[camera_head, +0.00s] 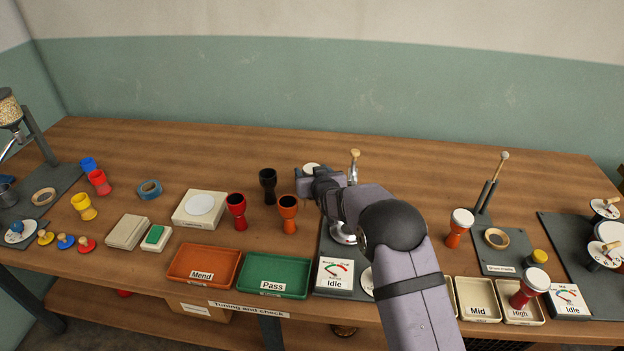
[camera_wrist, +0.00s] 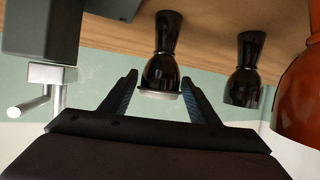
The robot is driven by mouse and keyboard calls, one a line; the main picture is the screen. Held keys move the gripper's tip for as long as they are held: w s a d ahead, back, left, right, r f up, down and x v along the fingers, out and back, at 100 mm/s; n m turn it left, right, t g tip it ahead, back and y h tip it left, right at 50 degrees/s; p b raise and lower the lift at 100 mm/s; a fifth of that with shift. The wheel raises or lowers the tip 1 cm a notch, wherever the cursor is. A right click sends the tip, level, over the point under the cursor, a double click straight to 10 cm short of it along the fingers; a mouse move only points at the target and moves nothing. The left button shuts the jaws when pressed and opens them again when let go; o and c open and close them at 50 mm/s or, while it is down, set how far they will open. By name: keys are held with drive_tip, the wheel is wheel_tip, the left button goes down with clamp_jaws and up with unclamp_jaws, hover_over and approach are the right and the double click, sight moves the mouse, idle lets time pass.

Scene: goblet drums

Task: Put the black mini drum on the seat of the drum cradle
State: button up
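The black mini drum (camera_wrist: 161,62) stands on the table in the wrist view, which shows the scene upside down; its pale head is at the picture's bottom side. In the head view only its white head (camera_head: 311,167) shows behind my gripper, which hides the rest. My gripper (camera_wrist: 159,79) is open, its two fingers on either side of the drum's upper bowl with narrow gaps showing. The drum cradle seems to be the grey plate (camera_head: 513,263) at right with a wooden ring seat (camera_head: 497,237); the ring is empty. Its small label is hard to read.
A second black drum without a white head (camera_head: 268,183) and an orange drum (camera_head: 288,212) stand just left of my gripper. A metal clamp post (camera_head: 354,166) is close on its right. A white-headed orange drum (camera_head: 458,228) stands left of the ring.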

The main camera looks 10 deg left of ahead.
drive_tip(key=c, duration=0.8)
drive_tip(key=shift+o, duration=0.2)
drive_tip(key=shift+r, duration=0.1)
wheel_tip(320, 180, up, 10)
drive_tip(key=shift+f+b, duration=0.1)
drive_tip(key=shift+b, duration=0.75)
